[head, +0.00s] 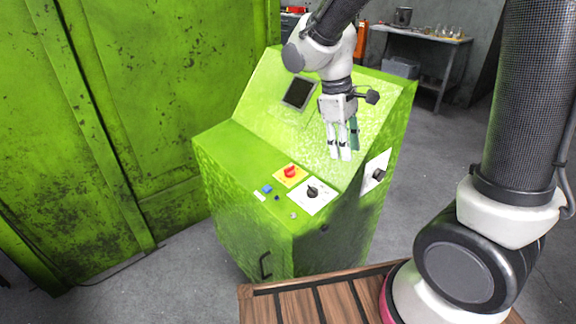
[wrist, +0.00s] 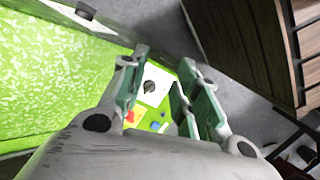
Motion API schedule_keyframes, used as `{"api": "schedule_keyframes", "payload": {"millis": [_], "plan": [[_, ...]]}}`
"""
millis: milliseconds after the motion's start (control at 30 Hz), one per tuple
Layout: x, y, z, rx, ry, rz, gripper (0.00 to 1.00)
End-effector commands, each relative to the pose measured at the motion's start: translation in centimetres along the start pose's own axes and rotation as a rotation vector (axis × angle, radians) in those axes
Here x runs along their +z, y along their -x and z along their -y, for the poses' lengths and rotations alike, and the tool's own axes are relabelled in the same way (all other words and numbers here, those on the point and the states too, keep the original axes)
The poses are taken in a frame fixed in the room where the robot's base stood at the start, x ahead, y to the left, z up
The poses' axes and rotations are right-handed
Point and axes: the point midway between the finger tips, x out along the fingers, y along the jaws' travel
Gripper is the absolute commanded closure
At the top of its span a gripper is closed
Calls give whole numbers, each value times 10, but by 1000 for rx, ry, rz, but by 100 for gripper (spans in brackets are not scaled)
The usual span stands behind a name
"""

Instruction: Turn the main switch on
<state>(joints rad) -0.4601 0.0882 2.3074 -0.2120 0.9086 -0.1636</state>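The green control console (head: 240,165) stands in the middle of the head view. A black rotary switch (head: 313,192) sits on a white plate on its flat top. A second black rotary switch (head: 379,174) sits on a white plate on its right side. I cannot tell which is the main switch. My gripper (head: 340,156) is above the console, apart from both switches, fingers pointing down. It is open and empty. In the wrist view, the top switch (wrist: 150,87) shows between the green-padded fingers (wrist: 163,62), and the side switch (wrist: 85,11) is at the upper left.
Next to the top switch are a red button (head: 290,172) on a yellow plate and a blue button (head: 267,189). A dark screen (head: 299,93) is on the sloped panel. A green wall (head: 120,110) stands at left, a metal table (head: 425,37) at the back right.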

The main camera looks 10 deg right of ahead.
Motion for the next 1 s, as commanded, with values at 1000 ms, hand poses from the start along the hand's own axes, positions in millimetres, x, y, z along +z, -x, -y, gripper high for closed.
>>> {"api": "schedule_keyframes", "payload": {"millis": [1000], "plan": [[-226,-107,-20,285,1288,97,69]]}}
